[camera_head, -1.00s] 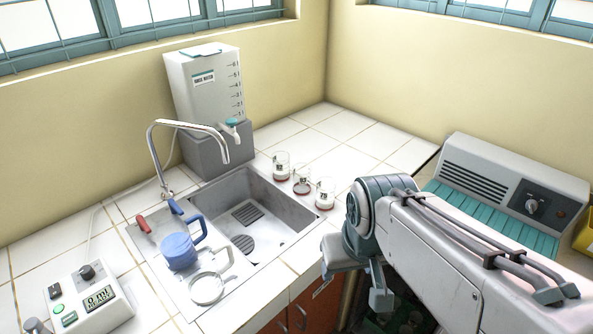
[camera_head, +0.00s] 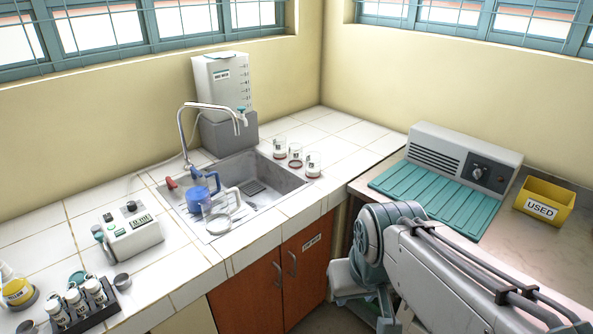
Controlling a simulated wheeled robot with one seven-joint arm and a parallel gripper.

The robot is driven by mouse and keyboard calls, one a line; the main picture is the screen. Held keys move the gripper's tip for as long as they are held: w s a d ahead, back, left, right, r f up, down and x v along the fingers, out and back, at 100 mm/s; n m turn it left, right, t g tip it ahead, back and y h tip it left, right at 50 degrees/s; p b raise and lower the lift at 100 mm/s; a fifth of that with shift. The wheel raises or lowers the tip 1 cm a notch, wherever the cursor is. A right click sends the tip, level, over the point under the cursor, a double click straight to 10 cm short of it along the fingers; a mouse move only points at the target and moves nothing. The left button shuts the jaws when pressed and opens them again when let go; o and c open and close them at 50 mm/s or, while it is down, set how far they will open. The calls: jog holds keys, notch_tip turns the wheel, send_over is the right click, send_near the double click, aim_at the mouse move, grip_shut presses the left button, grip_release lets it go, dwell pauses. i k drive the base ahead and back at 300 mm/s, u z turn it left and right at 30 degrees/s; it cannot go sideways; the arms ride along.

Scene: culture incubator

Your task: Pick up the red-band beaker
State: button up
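Three small clear beakers stand upright in a row on the white tiled counter, just right of the sink: a back-left beaker (camera_head: 279,147), a middle beaker (camera_head: 295,156) and a front-right beaker (camera_head: 313,164). Reddish marks show low on the glasses. They are too small to tell which one the red-band name fits. My arm comes in from the lower right and ends in front of the counter, apart from the beakers. My gripper (camera_head: 366,303) seems to be at its lower end, partly hidden, and its opening is unclear.
A water container (camera_head: 222,85) stands behind. A vented device (camera_head: 464,156), teal mat (camera_head: 435,196) and yellow bin (camera_head: 544,203) are right. Tiles behind the beakers are clear.

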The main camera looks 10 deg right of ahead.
aim_at(296, 156)
jog(key=z, duration=0.9)
jog(key=i, duration=0.95)
jog(key=u, duration=0.8)
jog(key=i, duration=0.8)
jog(key=u, duration=0.95)
